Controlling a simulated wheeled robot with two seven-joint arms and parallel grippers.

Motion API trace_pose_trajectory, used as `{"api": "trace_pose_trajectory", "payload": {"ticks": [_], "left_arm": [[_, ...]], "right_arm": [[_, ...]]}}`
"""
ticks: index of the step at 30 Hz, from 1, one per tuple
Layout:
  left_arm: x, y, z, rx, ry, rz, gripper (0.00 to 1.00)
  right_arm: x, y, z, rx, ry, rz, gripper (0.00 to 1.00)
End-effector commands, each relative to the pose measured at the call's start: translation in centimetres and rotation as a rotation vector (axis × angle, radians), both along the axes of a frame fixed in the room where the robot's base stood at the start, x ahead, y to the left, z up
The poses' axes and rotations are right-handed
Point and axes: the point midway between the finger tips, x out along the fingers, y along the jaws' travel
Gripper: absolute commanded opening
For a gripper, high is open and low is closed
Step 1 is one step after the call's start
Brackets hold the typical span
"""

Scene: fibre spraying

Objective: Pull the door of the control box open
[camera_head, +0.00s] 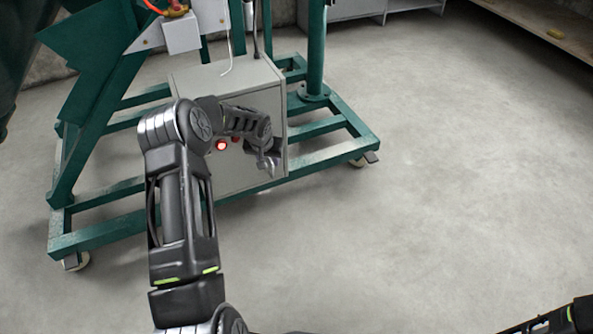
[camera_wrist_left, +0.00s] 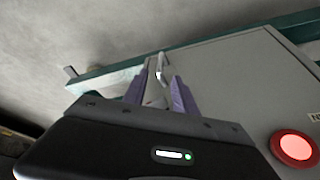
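The grey control box (camera_head: 188,82) stands on a green wheeled frame, its front partly hidden by my left arm. The door (camera_wrist_left: 225,75) looks shut in the left wrist view. A slim metal handle (camera_wrist_left: 160,66) stands out near the door's edge. My left gripper (camera_head: 268,164) is at the right side of the box's front. In the left wrist view its two fingers (camera_wrist_left: 158,88) are apart, and the handle shows between and just beyond their tips. I cannot tell whether they touch it. My right gripper is not in view; only part of that arm shows at bottom right.
A lit red button (camera_head: 221,145) is on the box front, close to my left wrist; it is large in the left wrist view (camera_wrist_left: 295,148). The green frame (camera_head: 335,148) extends around the box on castors. The concrete floor (camera_head: 430,190) to the right is clear.

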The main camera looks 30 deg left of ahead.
Motion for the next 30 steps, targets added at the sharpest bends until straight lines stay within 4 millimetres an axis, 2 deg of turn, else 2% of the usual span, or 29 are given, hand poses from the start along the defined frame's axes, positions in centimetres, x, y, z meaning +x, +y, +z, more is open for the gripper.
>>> {"api": "trace_pose_trajectory", "payload": {"ticks": [10,23,30], "left_arm": [[0.1,-0.1,-0.5,-0.003,0.001,-0.002,0.33],[2.2,0.6,-6.2,-0.005,0.000,-0.001,0.33],[2.8,0.8,-7.2,-0.003,0.000,-0.001,0.33]], "right_arm": [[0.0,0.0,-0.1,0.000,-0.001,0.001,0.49],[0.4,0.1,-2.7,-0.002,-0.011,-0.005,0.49],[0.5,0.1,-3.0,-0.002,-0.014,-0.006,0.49]]}}
